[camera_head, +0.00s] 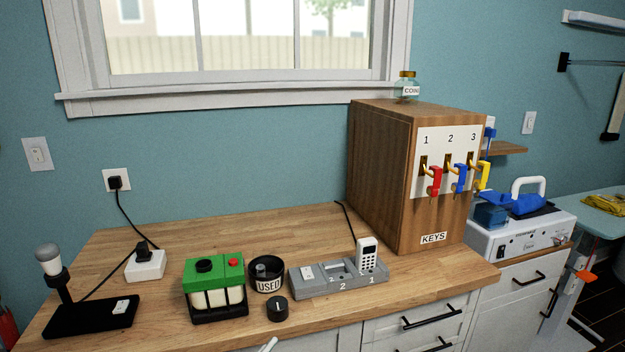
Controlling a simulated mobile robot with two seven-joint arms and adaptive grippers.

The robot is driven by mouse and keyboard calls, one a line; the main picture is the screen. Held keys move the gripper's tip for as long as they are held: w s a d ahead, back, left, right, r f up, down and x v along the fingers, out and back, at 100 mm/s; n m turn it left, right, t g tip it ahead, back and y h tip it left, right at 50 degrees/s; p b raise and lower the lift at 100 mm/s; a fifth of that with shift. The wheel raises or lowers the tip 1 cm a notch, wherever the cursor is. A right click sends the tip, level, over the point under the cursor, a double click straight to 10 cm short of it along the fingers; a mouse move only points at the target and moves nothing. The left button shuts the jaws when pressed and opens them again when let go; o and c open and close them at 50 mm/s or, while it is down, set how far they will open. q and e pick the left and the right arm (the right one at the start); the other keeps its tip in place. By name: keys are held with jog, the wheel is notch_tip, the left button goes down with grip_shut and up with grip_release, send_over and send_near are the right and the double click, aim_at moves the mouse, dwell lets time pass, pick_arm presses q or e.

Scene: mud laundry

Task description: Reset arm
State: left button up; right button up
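Neither of my grippers shows in the head view, and no arm can be made out clearly. A small pale rod-like piece (268,345) pokes in at the bottom edge; I cannot tell what it belongs to. The wooden counter (130,250) ahead holds several items. A wooden key cabinet (380,170) stands at its right end, with red (435,180), blue (460,177) and yellow (484,176) keys hanging under numbers 1, 2 and 3.
On the counter are a black-based lamp (90,315), white outlet box (146,266), green-topped device (205,280), "USED" bowl (268,286), black knob (277,309) and grey dock (318,288) with a white handset (367,254). A coin jar (406,88) tops the cabinet. A steam station (525,232) stands right.

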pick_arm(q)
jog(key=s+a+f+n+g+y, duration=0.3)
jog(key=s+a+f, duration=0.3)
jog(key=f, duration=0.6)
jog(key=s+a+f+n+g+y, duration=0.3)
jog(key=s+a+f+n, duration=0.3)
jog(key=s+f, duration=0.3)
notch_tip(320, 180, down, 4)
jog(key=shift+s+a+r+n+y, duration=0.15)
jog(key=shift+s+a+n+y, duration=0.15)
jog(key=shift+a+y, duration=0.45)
